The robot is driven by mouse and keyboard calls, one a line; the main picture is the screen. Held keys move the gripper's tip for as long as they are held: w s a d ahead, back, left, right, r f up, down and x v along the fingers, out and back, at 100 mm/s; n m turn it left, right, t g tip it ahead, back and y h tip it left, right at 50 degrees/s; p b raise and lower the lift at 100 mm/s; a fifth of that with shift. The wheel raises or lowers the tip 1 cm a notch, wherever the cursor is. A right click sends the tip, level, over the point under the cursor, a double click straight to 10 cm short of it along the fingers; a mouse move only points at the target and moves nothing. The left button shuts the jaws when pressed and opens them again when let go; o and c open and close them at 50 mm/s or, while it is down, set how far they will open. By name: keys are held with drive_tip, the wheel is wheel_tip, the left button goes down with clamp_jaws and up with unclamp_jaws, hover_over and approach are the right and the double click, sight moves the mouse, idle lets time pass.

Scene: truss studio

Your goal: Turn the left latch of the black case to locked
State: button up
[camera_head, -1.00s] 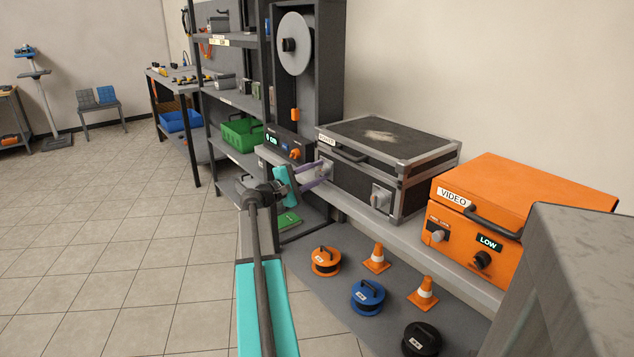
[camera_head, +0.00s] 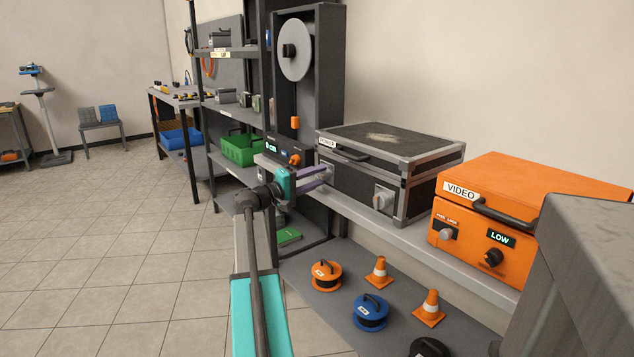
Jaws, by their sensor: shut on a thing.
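The black case (camera_head: 362,184) with grey metal edges and a "POWER" label stands on the grey bench. Its left latch (camera_head: 328,168) is at the left end of the front face, partly hidden by my fingers, so how far it is turned is unclear. The right latch (camera_head: 383,198) is a grey plate with a knob near the front right corner. My gripper (camera_head: 323,176), with purple fingers, reaches in from the left and is shut on the left latch. Its teal wrist is left of the case.
An orange "VIDEO" case (camera_head: 480,244) with knobs and a "LOW" display stands right of the black case. A box with a small display (camera_head: 283,148) is to the left. Cable reels (camera_head: 370,312) and cones (camera_head: 380,272) sit on the lower shelf. Floor at left is clear.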

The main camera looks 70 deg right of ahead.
drive_tip(key=shift+s, duration=0.1)
idle(0.3)
drive_tip(key=o, duration=1.1)
drive_tip(key=shift+c, duration=0.2)
drive_tip(key=p+v, duration=0.2)
drive_tip(key=v, duration=1.2)
